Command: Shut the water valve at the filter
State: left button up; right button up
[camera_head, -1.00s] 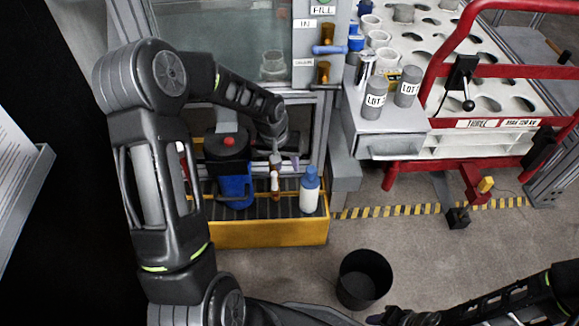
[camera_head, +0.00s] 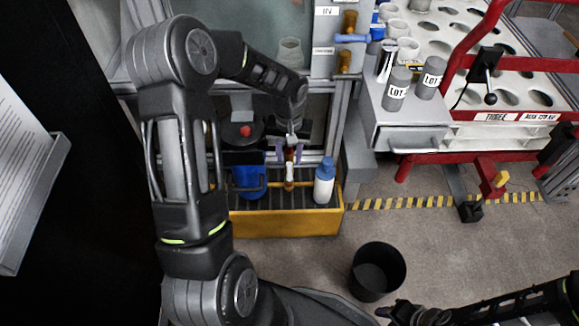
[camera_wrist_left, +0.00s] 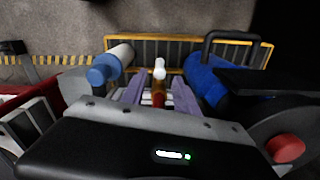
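My left gripper (camera_head: 290,153) points down over the yellow tray (camera_head: 285,224). Its two purple fingers are apart, one on each side of a slim upright brown and white fitting (camera_head: 289,171), perhaps the valve. In the left wrist view, the fitting's white end (camera_wrist_left: 159,69) shows beyond the gap of the gripper (camera_wrist_left: 159,95). I cannot tell whether either finger touches it. A blue container with a dark handle (camera_head: 248,181) stands left of the fitting; I cannot tell which item is the filter. My right gripper (camera_head: 408,314) is at the bottom edge, dark and too small to read.
A white bottle with a blue cap (camera_head: 324,184) stands close right of the fitting. A black round body with a red knob (camera_head: 245,131) is behind left. A black bin (camera_head: 378,271) stands on the floor. A red-framed cart (camera_head: 470,140) is at right.

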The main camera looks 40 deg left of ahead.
aim_at(289, 163)
pick_arm(q)
notch_tip(289, 163, down, 6)
jog(key=shift+r+b, duration=0.25)
jog(key=shift+b, duration=0.45)
grip_shut()
